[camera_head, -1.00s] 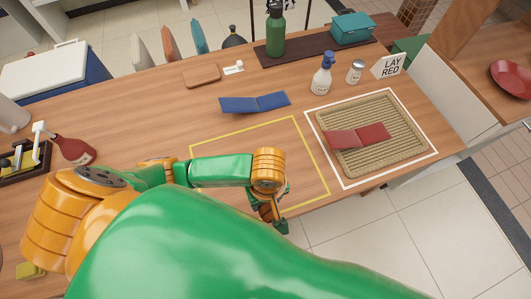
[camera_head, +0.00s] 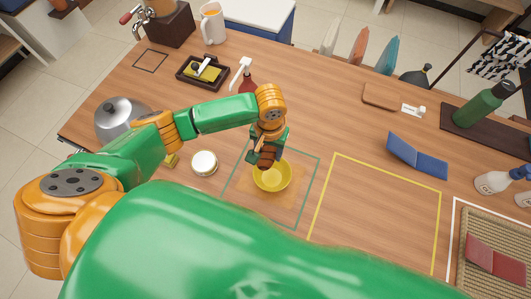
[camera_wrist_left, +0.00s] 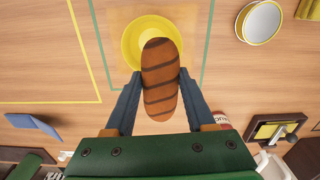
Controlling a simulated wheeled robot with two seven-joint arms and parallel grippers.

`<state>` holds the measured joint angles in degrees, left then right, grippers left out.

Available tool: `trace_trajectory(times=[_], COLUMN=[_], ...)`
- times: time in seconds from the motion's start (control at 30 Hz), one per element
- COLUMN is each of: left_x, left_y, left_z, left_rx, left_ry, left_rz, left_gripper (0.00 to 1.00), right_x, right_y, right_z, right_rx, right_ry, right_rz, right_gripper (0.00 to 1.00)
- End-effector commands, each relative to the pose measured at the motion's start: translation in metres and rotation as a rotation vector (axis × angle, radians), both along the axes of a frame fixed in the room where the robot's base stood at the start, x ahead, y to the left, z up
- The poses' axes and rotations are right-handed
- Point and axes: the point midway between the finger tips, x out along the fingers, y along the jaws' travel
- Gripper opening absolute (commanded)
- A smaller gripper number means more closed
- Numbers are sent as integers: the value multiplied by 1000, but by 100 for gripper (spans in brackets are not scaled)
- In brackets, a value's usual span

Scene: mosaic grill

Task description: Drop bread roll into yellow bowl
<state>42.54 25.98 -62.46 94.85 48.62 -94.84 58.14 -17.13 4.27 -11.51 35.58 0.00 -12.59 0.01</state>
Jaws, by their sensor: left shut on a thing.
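The yellow bowl (camera_head: 272,177) stands on the counter inside a green outlined square, in the middle of the head view. It also shows at the top of the left wrist view (camera_wrist_left: 131,45), partly covered by the bread roll. My left gripper (camera_head: 267,158) is above the bowl's far rim. It is shut on the brown, dark-striped bread roll (camera_wrist_left: 160,85), with one finger on each side. In the wrist view the roll's upper end overlaps the bowl, and its lower end reaches past the rim. My right gripper is not in view.
A round white-topped tin (camera_head: 204,163) stands left of the bowl, with a metal pot (camera_head: 120,117) further left. A red bottle (camera_head: 247,84) and a dark tray (camera_head: 206,71) are behind the gripper. The yellow outlined area (camera_head: 375,215) at right is bare.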

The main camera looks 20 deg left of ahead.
Motion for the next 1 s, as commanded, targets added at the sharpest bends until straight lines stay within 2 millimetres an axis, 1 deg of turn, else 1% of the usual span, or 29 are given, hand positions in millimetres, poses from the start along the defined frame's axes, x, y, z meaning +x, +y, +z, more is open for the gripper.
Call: trace_trajectory(times=[0.13, 0.17, 0.2, 0.3, 0.33, 0.43, 0.67, 0.7, 0.77, 0.8, 0.83, 1.0], left_x=[-1, -1, 0, 0, 0, 0, -1, -1, -1, -1, -1, -1], left_y=[1, 1, 0, 0, 0, 0, 0, 0, 0, 0, 0, 0], left_z=[-15, -22, -35, -52, -56, -61, -57, -57, -57, -57, -57, -57], left_rx=[2, 2, 1, 1, 1, 1, 2, 2, 2, 2, 2, 2], left_ry=[3, 1, -1, -1, -2, -2, -1, -1, -1, -1, -1, -1], left_rz=[1, 0, 0, 0, 0, 0, 0, 1, 1, 1, 1, 1], left_gripper=[0, 0, 0, 0, 0, 0, 0, 60, 76, 87, 90, 90], right_x=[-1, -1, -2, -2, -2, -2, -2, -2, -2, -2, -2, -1], right_y=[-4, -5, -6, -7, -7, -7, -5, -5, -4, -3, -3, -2], right_z=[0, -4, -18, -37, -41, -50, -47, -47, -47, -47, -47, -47], right_rx=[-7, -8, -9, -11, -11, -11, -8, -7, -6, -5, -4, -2], right_ry=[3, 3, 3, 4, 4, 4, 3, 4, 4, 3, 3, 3], right_rz=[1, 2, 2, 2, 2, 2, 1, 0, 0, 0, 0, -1], right_gripper=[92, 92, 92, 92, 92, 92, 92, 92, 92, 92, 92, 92])
